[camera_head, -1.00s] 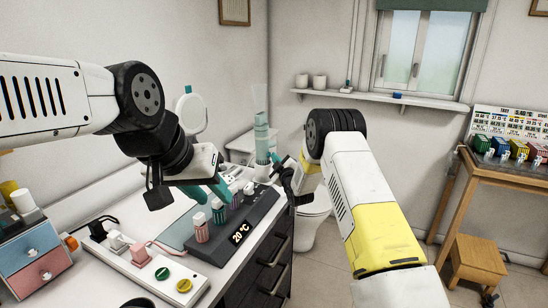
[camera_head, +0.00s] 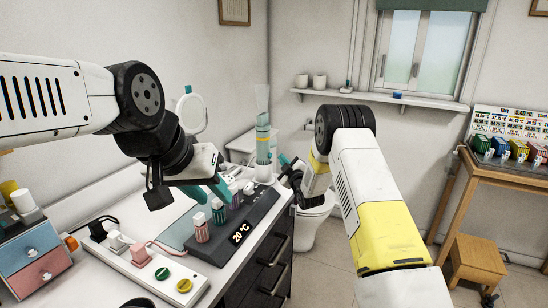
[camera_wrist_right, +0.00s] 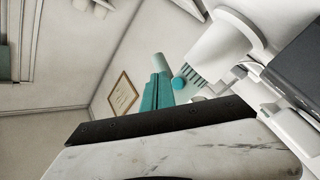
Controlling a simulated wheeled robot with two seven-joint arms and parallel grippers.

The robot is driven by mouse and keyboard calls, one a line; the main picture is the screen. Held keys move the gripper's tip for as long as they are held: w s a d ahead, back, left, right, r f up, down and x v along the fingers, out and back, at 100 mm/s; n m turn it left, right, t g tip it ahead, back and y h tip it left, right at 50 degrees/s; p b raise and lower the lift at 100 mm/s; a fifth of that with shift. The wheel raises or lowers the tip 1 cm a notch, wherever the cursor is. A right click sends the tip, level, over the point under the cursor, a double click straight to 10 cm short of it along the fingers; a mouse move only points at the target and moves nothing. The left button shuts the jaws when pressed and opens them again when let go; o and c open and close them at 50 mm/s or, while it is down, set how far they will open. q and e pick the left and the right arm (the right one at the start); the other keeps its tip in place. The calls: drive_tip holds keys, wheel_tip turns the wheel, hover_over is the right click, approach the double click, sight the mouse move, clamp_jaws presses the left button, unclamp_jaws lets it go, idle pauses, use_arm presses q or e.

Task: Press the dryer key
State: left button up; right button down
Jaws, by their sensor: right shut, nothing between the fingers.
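A white strip (camera_head: 150,268) on the counter carries a green round key (camera_head: 162,273) and a yellow round key (camera_head: 183,285). No label can be read, so I cannot tell which key is the dryer's. My left gripper (camera_head: 208,190) has teal fingers that look apart, over the counter behind the dark panel with a "20 °C" display (camera_head: 241,233). My right gripper (camera_head: 284,161) is shut and empty, beyond the panel's far end near the counter's right edge. Its fingers are small and partly hidden in the head view.
Striped bottles (camera_head: 202,228) stand along the panel. A tall teal column with yellow bands (camera_head: 263,140) rises near my right gripper. A blue and pink drawer box (camera_head: 35,255) stands at the left. A toilet (camera_head: 310,222) and a stool (camera_head: 478,262) stand right of the counter.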

drive_tip(key=d, duration=0.1)
drive_tip(key=s+d, duration=0.1)
drive_tip(key=d, duration=0.1)
drive_tip(key=shift+s+d, duration=0.15)
drive_tip(key=shift+s, duration=0.05)
idle(0.4)
drive_tip(key=s+d+r+m+g+h, duration=0.15)
drive_tip(key=d+r+m+h, duration=0.35)
drive_tip(key=r, duration=0.6)
drive_tip(key=s+d+r+m+g, duration=0.3)
drive_tip(key=s+d+r, duration=0.3)
drive_tip(key=s, duration=0.5)
drive_tip(key=s+d+r+m+g, duration=0.1)
drive_tip(key=s+m+g, duration=0.4)
drive_tip(key=s, duration=3.3)
drive_tip(key=shift+d+r+m+g, duration=0.15)
drive_tip(key=shift+d+m+g, duration=0.15)
drive_tip(key=shift+g, duration=0.55)
